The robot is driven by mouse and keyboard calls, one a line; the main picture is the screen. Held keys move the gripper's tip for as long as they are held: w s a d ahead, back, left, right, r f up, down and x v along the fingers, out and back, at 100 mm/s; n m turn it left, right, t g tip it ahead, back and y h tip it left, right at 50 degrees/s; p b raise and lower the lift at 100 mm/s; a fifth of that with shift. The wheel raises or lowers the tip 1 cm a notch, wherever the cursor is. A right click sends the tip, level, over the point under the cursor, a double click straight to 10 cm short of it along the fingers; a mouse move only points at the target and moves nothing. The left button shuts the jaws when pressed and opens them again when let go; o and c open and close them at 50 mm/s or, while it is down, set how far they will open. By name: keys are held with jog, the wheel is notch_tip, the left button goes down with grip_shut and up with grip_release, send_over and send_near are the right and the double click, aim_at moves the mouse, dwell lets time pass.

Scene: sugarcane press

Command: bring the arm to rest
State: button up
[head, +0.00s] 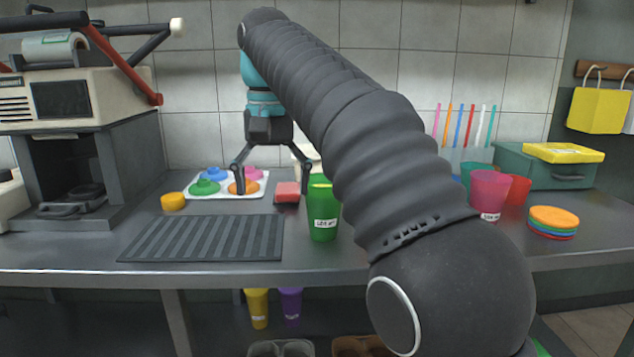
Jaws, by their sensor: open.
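My gripper (271,190) hangs from my arm, pointing down, with its two fingers spread wide and nothing between them that I can see held. It is over the counter (90,250), in front of the white tray (222,193) of coloured lids. In the picture the left fingertip overlaps the orange lid (243,187), and the right one is near a green cup (322,212) with a label. I cannot tell whether the fingers touch anything. My black sleeved arm crosses the middle of the view and hides part of the counter.
A press machine (90,120) stands at left. At right are a pink cup (489,190), stacked coloured discs (553,222) and a green box (556,173).

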jog(key=s+d+f+t, duration=0.2)
jog(key=s+d+f, duration=0.1)
jog(key=d, duration=0.6)
jog(key=s+d+f+t, duration=0.1)
jog(key=s+d+f, duration=0.6)
jog(key=f, duration=0.3)
jog(key=s+d+f+t, duration=0.2)
jog(key=s+d+f, duration=0.4)
jog(key=s+f, duration=0.4)
jog(key=shift+d+m, duration=0.3)
jog(key=shift+d, duration=0.1)
jog(key=shift+f, duration=0.1)
